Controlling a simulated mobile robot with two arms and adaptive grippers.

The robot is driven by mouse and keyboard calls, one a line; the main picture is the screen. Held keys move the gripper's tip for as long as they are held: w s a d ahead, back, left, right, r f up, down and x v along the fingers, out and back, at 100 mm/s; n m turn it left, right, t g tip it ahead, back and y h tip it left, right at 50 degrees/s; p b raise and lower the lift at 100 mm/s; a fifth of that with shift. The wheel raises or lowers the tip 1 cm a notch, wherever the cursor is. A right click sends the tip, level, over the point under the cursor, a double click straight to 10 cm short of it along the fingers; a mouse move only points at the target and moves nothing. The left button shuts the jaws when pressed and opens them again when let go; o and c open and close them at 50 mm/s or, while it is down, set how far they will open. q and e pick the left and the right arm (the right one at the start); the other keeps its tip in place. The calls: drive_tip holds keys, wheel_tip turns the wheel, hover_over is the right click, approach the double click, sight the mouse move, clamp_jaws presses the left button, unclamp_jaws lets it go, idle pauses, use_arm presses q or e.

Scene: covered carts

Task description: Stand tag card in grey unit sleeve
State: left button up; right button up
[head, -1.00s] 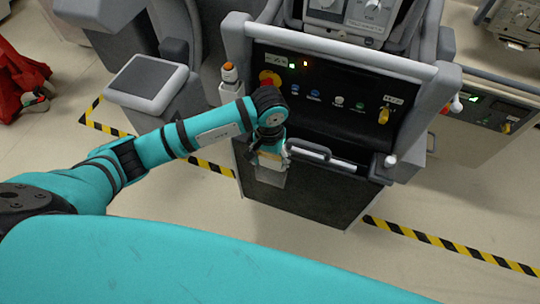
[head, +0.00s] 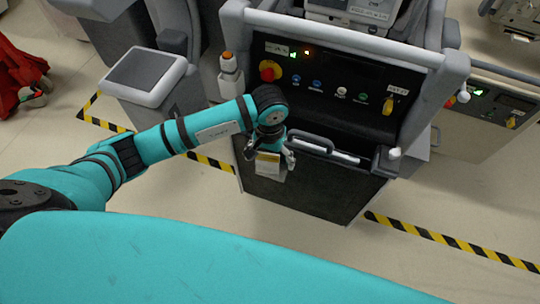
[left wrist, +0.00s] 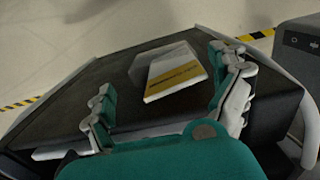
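The tag card (left wrist: 174,78), pale with a yellow band, sits between the fingers of my left gripper (left wrist: 165,88) in the left wrist view. The two fingers are spread, with a gap to the card on each side. A pale grey, sleeve-like piece (left wrist: 146,66) adjoins the card on its far side; I cannot tell how deep the card sits in it. In the head view, my left gripper (head: 268,146) points down at the cart's front, with the card (head: 268,160) just below it. My right gripper is not in view.
The grey cart (head: 325,195) has a dark control panel with knobs and lights above the gripper. A front handle (head: 310,143) lies just right of the gripper. A grey unit with a flat pad (head: 145,72) stands left. Striped floor tape (head: 450,243) runs below.

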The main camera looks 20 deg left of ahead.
use_arm(q)
wheel_tip(320, 180, up, 12)
idle(0.7)
idle(0.6)
